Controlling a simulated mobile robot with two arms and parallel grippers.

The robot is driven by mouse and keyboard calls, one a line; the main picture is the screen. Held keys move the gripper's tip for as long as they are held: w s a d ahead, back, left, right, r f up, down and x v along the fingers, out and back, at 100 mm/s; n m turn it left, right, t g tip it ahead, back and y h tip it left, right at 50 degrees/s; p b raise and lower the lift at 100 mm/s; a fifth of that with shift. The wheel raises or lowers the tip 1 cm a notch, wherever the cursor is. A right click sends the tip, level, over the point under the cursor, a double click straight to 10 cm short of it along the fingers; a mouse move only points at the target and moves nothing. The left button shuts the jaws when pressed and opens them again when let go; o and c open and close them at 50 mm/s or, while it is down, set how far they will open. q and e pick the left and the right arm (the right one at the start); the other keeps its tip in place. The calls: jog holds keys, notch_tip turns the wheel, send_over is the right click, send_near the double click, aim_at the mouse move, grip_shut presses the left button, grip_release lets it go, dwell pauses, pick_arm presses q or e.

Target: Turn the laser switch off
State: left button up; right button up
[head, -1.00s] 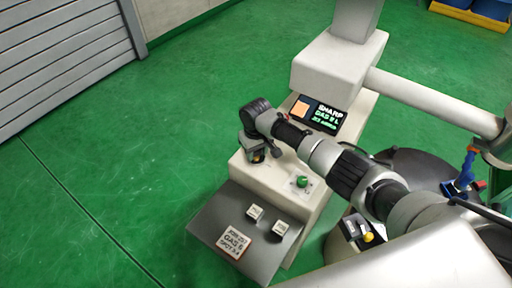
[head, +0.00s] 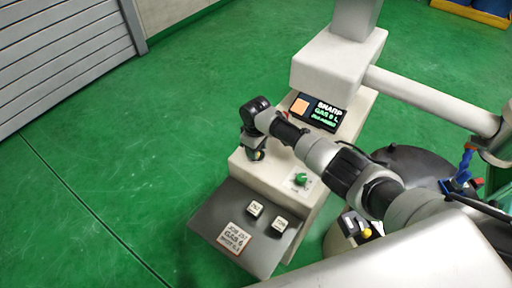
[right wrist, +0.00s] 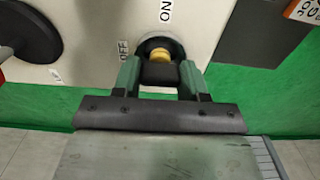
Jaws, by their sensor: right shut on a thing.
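The laser switch shows in the right wrist view as a yellow knob (right wrist: 161,54) on a dark round base, set in a pale panel (right wrist: 95,25). An "ON" label (right wrist: 166,10) lies above it and an "OFF" label (right wrist: 124,49) to its left. My right gripper (right wrist: 159,76) is shut on the knob, one finger on each side. Its fingers partly hide the knob, so I cannot tell exactly where it points. My left gripper is not in view.
A dark sloping panel (head: 215,215) carries a printed card (head: 234,238). A pale bar (head: 435,103) spans the right. Green floor on the left is clear.

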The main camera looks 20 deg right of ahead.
jog(key=o, duration=0.9)
jog(key=shift+r, duration=0.1)
notch_tip(320, 180, up, 11)
jog(key=shift+f, duration=0.2)
dwell(0.4)
